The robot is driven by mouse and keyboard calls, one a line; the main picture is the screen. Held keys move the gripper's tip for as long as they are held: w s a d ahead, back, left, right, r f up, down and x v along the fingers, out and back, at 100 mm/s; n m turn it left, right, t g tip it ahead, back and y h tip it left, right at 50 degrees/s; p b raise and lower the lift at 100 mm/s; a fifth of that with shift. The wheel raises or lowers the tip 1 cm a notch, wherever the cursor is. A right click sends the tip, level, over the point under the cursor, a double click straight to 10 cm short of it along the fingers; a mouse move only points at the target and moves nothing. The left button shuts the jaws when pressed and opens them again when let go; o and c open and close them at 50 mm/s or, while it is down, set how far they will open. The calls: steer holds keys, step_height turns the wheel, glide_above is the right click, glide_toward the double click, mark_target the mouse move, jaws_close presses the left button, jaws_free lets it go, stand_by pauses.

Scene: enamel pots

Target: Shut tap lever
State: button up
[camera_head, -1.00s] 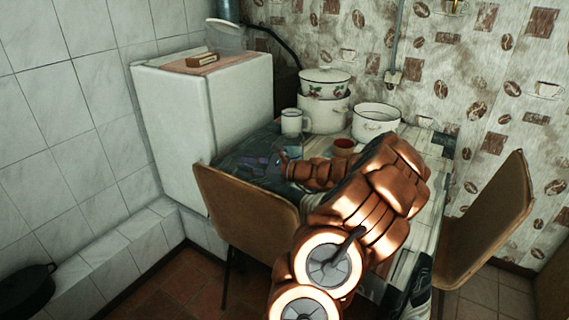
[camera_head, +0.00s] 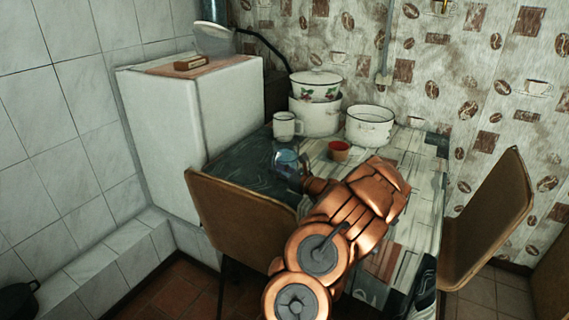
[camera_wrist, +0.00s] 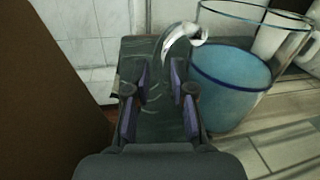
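A clear glass vessel with blue liquid (camera_wrist: 228,88) stands on the table, right of my gripper (camera_wrist: 160,90) in the wrist view. It also shows in the head view (camera_head: 286,160), just past the end of my arm. A shiny curved piece (camera_wrist: 178,42) at the vessel's left side arches in front of my fingertips; I cannot tell whether it is the tap lever or a handle. My gripper is open, its purple-padded fingers apart with nothing visible between them. In the head view my gripper is mostly hidden or too small to make out.
A white mug (camera_head: 286,126), stacked enamel pots (camera_head: 316,105), a white pot (camera_head: 369,126) and a small red-topped cup (camera_head: 339,151) stand behind on the table. Brown chairs (camera_head: 240,215) (camera_head: 492,210) flank it. A white cabinet (camera_head: 165,135) stands at left.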

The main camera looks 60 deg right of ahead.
steer(key=shift+w+d, duration=0.15)
steer(key=shift+w, duration=0.85)
jaws_close()
